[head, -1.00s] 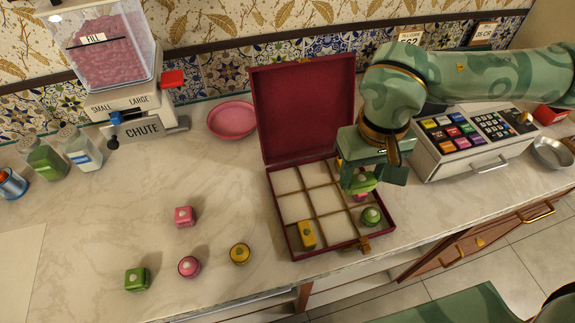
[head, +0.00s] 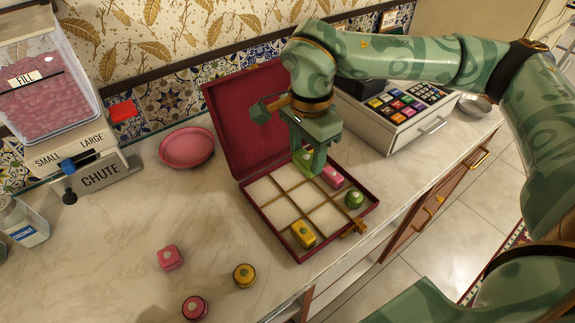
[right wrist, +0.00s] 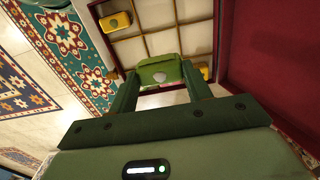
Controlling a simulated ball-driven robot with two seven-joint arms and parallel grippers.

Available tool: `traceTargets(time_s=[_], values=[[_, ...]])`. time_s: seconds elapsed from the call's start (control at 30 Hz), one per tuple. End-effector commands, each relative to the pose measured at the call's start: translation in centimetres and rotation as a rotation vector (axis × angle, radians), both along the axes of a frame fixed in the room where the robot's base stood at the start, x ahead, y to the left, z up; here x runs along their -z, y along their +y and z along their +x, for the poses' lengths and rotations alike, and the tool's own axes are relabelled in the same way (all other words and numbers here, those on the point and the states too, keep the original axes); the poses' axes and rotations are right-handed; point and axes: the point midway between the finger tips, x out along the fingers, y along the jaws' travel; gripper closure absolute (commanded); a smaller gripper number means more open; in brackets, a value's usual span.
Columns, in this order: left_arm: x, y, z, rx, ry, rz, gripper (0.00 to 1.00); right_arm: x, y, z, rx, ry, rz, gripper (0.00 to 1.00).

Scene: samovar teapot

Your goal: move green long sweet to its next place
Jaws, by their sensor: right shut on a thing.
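My right gripper (head: 308,168) is shut on the green long sweet (right wrist: 160,72) and holds it above the open sweet box (head: 285,238), over its back part near the raised lid. The fingers hide most of this sweet in the head view. In the box, a yellow long sweet (head: 303,234) lies at the front, a green round sweet (head: 354,198) at the right, and a pink long sweet (head: 333,176) behind that. In the right wrist view, another yellow sweet (right wrist: 203,70) shows partly beside the held one. My left gripper is not in view.
A pink cube sweet (head: 170,257), a pink round sweet (head: 194,308) and a yellow round sweet (head: 244,275) lie on the counter. The red lid (head: 240,120) stands up behind the box. A pink bowl (head: 187,147), chute dispenser (head: 100,172) and cash register (head: 400,110) stand around it.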

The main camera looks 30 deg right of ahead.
Motion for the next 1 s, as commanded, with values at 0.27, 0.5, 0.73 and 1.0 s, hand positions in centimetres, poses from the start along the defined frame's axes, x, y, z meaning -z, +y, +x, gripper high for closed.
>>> traceTargets(time_s=[0.27, 0.5, 0.73, 1.0], values=[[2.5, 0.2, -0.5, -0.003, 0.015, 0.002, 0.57, 5.4, -0.4, 5.9, -0.002, 0.006, -0.001, 0.73], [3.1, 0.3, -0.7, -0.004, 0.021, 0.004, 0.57, 6.8, -0.5, 7.4, -0.003, 0.001, 0.0, 0.73], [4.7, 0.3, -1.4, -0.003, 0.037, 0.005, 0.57, 10.5, -0.6, 7.9, -0.004, 0.007, -0.001, 0.73], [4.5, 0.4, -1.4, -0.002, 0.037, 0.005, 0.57, 10.4, -0.6, 8.0, -0.004, 0.0, -0.001, 0.73]])
